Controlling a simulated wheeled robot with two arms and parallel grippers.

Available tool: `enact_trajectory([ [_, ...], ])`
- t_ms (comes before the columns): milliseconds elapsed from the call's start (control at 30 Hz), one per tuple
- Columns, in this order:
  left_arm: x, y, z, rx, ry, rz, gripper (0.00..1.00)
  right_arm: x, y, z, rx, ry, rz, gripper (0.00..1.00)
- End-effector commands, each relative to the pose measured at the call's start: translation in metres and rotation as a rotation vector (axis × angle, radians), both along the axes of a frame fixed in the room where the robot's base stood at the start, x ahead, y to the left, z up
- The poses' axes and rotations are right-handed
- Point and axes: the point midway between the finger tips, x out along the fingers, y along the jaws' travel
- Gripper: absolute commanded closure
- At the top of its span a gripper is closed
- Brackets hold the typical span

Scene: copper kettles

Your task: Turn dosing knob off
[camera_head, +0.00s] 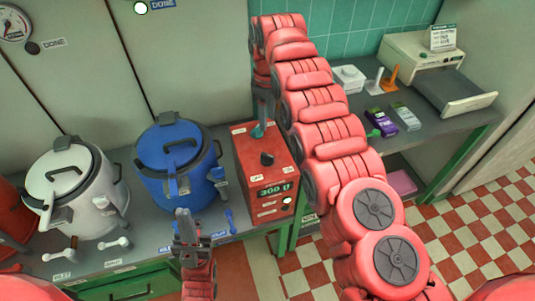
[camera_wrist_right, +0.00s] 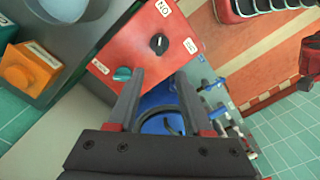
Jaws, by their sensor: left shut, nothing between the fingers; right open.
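The red dosing box (camera_head: 265,185) stands on the counter with a black knob (camera_head: 267,159) on its top face and a lit display (camera_head: 273,190) reading about 300. In the right wrist view, the black knob (camera_wrist_right: 159,44) sits between white labels, one reading ON; its exact setting is hard to tell. A teal knob (camera_wrist_right: 122,74) sits nearer the box edge, beside one finger. My right gripper (camera_wrist_right: 160,76) is open over the box, with nothing between its fingers; contact with the teal knob cannot be told. My left gripper (camera_head: 186,226) is shut and empty, in front of the blue kettle.
A blue kettle (camera_head: 177,160) and a white kettle (camera_head: 75,190) stand left of the box. My right arm crosses the head view. A side bench (camera_head: 440,135) holds a printer-like device (camera_head: 420,50) and small items. Checkered floor (camera_head: 455,230) is open at right.

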Motion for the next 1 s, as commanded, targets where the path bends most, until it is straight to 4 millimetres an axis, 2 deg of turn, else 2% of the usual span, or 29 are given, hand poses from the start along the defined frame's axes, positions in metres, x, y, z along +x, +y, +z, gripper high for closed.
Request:
enact_trajectory([
  [33,0.000,0.000,-0.012,0.000,0.000,0.000,1.00,0.000,0.000,-0.012,0.000,0.001,0.000,0.50],
  [467,0.000,0.000,-0.084,0.000,0.000,0.000,1.00,0.001,0.000,-0.085,0.002,-0.005,-0.002,0.50],
  [533,0.000,0.000,-0.084,0.000,0.000,0.000,1.00,0.000,0.002,-0.089,0.001,0.000,0.000,0.50],
  [667,0.000,0.000,-0.090,0.000,0.000,0.000,1.00,-0.001,0.002,-0.111,0.002,0.002,0.001,0.50],
  [700,0.000,0.000,-0.082,0.000,0.001,0.000,1.00,-0.001,0.000,-0.115,-0.001,0.007,-0.001,0.50],
  [800,0.000,0.000,-0.074,0.000,0.000,0.000,1.00,-0.001,0.000,-0.138,-0.002,0.005,0.000,0.50],
  [1000,0.000,0.000,-0.069,0.000,0.000,0.000,1.00,0.001,0.000,-0.160,0.000,-0.001,-0.002,0.50],
])
